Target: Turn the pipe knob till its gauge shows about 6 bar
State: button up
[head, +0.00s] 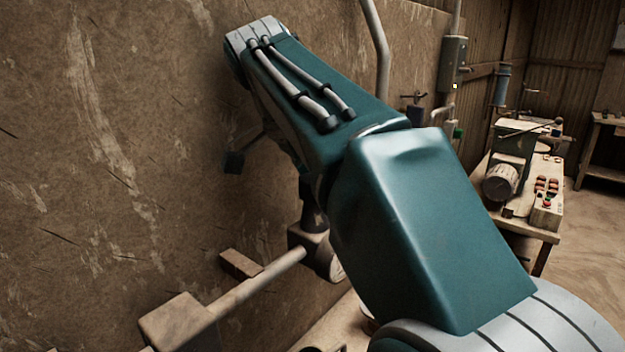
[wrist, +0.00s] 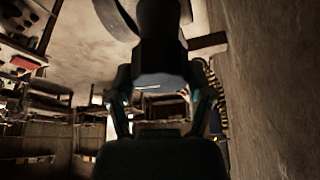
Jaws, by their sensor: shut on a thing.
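In the wrist view my gripper (wrist: 162,77) has a finger on each side of a dark, rounded knob (wrist: 160,55) and is shut on it. A thin light line shows on the knob's near end. In the head view my teal arm covers the middle of the picture and hides the gripper's hold. I cannot make out a gauge face or needle in either view, so the pressure cannot be read.
The worn wall (head: 110,150) stands close along the left. A wooden bench (head: 520,222) with a machine (head: 510,155) and a control box (head: 546,210) is at right. A grey wall box (head: 452,65) hangs behind. Open floor (head: 595,240) lies right of the bench.

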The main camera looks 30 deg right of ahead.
jog(key=shift+m, duration=0.5)
jog(key=o, duration=1.1)
